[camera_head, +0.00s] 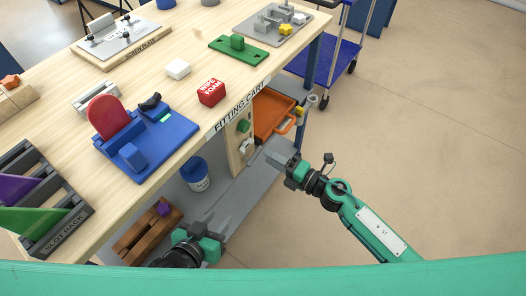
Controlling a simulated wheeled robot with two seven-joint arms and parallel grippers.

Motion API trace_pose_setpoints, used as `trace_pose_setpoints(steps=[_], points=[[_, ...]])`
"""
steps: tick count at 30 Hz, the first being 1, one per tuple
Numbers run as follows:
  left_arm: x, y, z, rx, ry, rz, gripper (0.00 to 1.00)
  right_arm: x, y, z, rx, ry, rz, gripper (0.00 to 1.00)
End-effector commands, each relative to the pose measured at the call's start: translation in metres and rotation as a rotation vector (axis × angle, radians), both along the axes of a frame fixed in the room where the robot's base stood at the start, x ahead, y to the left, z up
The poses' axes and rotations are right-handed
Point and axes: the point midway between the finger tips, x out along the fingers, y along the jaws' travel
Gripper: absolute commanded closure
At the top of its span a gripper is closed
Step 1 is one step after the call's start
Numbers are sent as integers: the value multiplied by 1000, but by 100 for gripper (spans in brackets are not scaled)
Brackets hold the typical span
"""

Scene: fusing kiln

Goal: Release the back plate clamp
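A blue fixture (172,140) stands on the wooden bench near its front edge. A red round-topped plate (107,116) stands upright in it. A black lever-like part (150,102) sits at the fixture's back right, beside a small light green patch; I take it for the clamp, but cannot tell its exact position. My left gripper (205,225) is low in front of the bench, below the fixture, with its fingers apart and nothing between them. My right gripper (279,158) is right of the bench, pointing left, away from the fixture; its finger gap is unclear.
A red foam block (211,92) and a white block (178,68) stand right of the fixture. A slot rack (72,222) is at the left. An orange tray (272,116) and a blue bucket (195,174) are below bench level.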

Motion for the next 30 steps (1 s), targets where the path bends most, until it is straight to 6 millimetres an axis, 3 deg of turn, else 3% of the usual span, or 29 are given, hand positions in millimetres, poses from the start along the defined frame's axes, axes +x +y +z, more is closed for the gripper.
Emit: trace_pose_setpoints(steps=[7, 18, 24, 30], points=[[-1, 2, -1, 7, 11, 1, 64, 19, 25, 0, 1, -1, -1, 62], [-1, 2, -1, 7, 12, 1, 64, 21, 30, 0, -1, 1, 0, 62], [0, 2, 0, 7, 11, 1, 64, 21, 29, 0, -1, 1, 0, 99], [-1, 2, 1, 9, 15, 0, 64, 21, 29, 0, 6, 9, 0, 100]])
